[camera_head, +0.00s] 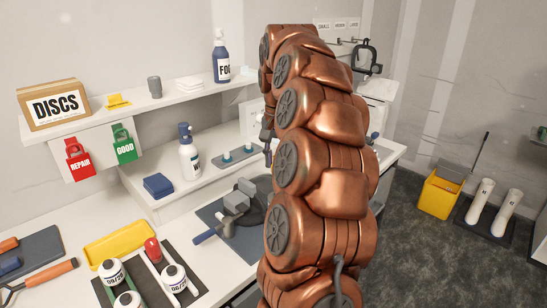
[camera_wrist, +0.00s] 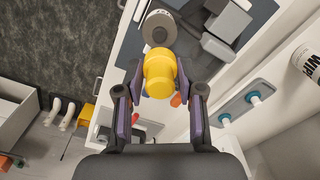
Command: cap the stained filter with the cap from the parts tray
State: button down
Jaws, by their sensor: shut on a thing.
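My gripper (camera_wrist: 160,82) is shut on a yellow, rounded, stepped piece (camera_wrist: 159,72), which looks like the cap. The fingers press it from both sides. A grey cylinder with a dark round centre (camera_wrist: 158,28) shows just beyond the yellow piece in the wrist view. I cannot tell whether it is the stained filter, or whether the two touch. In the head view my copper arm hides the gripper and the yellow piece. A yellow tray (camera_head: 118,243) lies at the front left of the bench; I cannot tell if it is the parts tray.
A grey block-like fixture (camera_head: 238,196) sits on a blue-grey mat (camera_head: 238,236). Labelled white canisters (camera_head: 112,271) stand in a dark tray at the front. A white bottle (camera_head: 189,160) and blue-topped pegs (camera_head: 226,158) stand behind. A yellow bucket (camera_head: 441,194) is on the floor.

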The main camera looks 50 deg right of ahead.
jog(key=shift+s+f+b, duration=0.1)
jog(key=shift+b, duration=0.25)
jog(key=shift+a+f, duration=0.1)
jog(key=shift+f, duration=0.05)
jog(key=shift+f+b, duration=1.85)
jog(key=shift+f, duration=0.85)
jog(key=shift+b, duration=0.6)
jog(key=shift+f+b, duration=0.85)
jog(key=shift+f, duration=0.45)
jog(key=c, duration=0.6)
grip_release()
jog(key=shift+c, duration=0.2)
jog(key=shift+r, duration=0.15)
